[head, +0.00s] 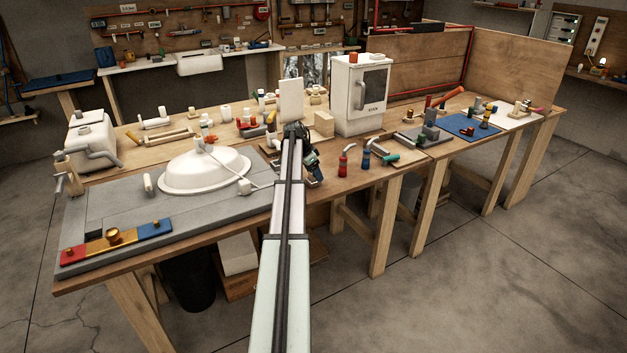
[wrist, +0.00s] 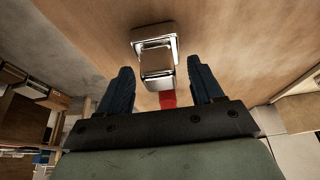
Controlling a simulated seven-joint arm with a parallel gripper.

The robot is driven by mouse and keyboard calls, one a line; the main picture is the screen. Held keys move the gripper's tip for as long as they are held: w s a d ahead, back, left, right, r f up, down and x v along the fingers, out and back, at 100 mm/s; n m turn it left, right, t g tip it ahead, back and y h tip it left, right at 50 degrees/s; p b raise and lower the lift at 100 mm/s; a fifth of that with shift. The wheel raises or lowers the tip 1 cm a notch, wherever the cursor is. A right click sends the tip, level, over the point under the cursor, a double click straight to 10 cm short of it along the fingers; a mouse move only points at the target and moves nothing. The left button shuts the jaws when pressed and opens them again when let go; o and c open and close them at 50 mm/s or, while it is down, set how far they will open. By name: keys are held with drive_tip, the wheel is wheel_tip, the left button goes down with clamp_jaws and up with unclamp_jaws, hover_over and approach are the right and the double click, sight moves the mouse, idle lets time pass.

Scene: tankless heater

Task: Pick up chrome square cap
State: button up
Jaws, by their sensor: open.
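The chrome square cap (wrist: 157,58) shows in the wrist view as a shiny, boxy piece with a wider square end, on the wooden tabletop (wrist: 235,40). My gripper (wrist: 160,68) is open, with one dark blue finger on each side of the cap's near part. Gaps show between the cap and both fingers, and the cap's wider end reaches past the fingertips. In the head view my gripper (head: 311,165) points down at the bench's front edge. A small shiny bit by its tips there is too small to identify surely.
A red piece (wrist: 168,98) lies just below the cap in the wrist view. In the head view, red-handled (head: 342,164) and blue-handled (head: 366,160) pieces stand to the right of my gripper. A white heater box (head: 352,100) and a wooden block (head: 323,124) stand behind it. A white basin (head: 205,170) is at left.

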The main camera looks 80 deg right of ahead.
drive_tip(key=shift+c, duration=0.2)
clamp_jaws()
idle(0.4)
drive_tip(key=shift+r, duration=0.1)
